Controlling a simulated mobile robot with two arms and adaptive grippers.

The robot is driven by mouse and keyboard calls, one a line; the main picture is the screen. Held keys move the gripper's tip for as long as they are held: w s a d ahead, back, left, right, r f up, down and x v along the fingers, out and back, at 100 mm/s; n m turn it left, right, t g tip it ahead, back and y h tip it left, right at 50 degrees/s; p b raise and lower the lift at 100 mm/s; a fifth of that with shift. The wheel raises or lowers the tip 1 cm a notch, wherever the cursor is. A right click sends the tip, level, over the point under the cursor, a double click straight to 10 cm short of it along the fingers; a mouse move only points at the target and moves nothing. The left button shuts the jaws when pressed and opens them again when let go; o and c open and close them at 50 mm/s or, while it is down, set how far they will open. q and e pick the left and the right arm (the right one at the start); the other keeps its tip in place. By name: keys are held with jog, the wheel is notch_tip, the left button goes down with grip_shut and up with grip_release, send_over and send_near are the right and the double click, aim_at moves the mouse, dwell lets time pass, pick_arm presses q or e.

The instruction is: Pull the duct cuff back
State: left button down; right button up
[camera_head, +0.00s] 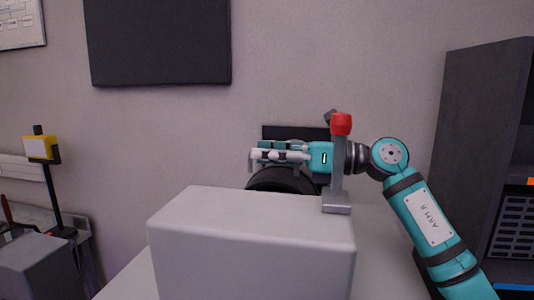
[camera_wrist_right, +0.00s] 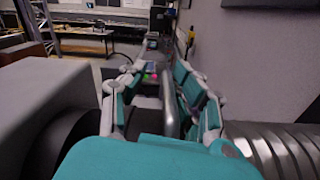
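The black duct cuff (camera_head: 282,180) shows as a dark round band behind the pale grey box, which hides its lower part. In the right wrist view, a black cylinder that looks like the cuff (camera_wrist_right: 62,145) is at the left, and a ribbed grey duct (camera_wrist_right: 285,148) is at the right. My right gripper (camera_head: 268,155) is just above the cuff in the head view. Its fingers (camera_wrist_right: 160,95) are spread, with a grey metal bar (camera_wrist_right: 170,105) between them; a gap shows on the bar's left side. Contact on its right cannot be told. My left gripper is out of view.
The pale grey box (camera_head: 250,245) fills the near middle. A grey upright with a red knob (camera_head: 341,124) stands by my right wrist. A dark shelf unit (camera_head: 480,130) is at the right. A yellow device on a stand (camera_head: 40,148) is at the left.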

jog(key=shift+w+f, duration=0.15)
jog(key=shift+d, duration=0.6)
jog(key=s+d, duration=0.2)
jog(key=d, duration=0.8)
jog(key=shift+s+d, duration=0.25)
jog(key=shift+d, duration=0.1)
